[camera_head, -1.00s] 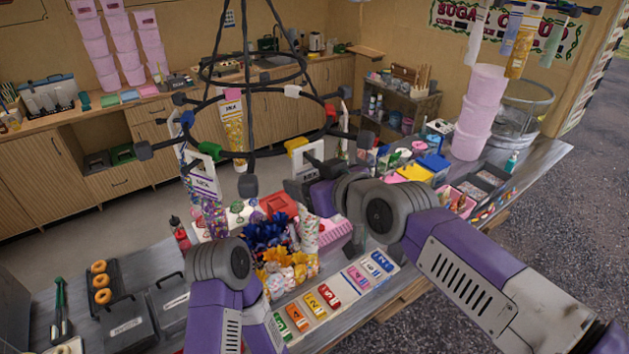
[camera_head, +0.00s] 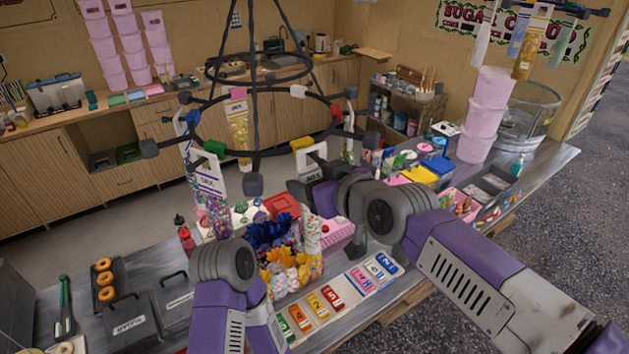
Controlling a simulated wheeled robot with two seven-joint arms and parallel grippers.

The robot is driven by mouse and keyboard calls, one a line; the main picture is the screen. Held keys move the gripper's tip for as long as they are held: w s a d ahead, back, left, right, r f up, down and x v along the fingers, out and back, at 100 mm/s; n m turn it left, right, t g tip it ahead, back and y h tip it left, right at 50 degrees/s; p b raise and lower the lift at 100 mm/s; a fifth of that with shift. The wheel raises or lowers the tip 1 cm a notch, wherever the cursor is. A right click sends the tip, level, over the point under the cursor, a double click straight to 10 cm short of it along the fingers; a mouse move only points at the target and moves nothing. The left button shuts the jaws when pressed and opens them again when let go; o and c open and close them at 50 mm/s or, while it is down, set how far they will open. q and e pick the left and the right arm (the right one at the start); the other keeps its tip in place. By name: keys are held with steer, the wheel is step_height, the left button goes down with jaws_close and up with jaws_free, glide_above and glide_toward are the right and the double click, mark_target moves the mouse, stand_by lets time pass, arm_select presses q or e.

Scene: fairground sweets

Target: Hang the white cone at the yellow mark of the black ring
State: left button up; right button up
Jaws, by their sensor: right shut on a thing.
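The black ring (camera_head: 275,152) hangs from dark rods and carries coloured marks. Its yellow mark (camera_head: 302,143) is on the near right side. My right gripper (camera_head: 303,190) is shut on the white cone, just below that mark. The cone's white top loop (camera_head: 311,160) stands above the gripper, close under the yellow mark; I cannot tell whether they touch. A pale speckled cone body (camera_head: 312,236) shows below the gripper, partly hidden. My left arm comes in at the lower left; its gripper is not visible.
Other filled cones hang on the ring, one at the left (camera_head: 212,190) and one at the back (camera_head: 238,122). Below are flowery sweets (camera_head: 275,235), a red box (camera_head: 282,206) and a number strip (camera_head: 325,303). Pink tubs (camera_head: 480,120) stand at the right.

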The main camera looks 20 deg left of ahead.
steer(key=o, duration=1.5)
steer(key=shift+s+d, duration=0.1)
steer(key=shift+b+v, duration=0.9)
steer(key=shift+v, duration=4)
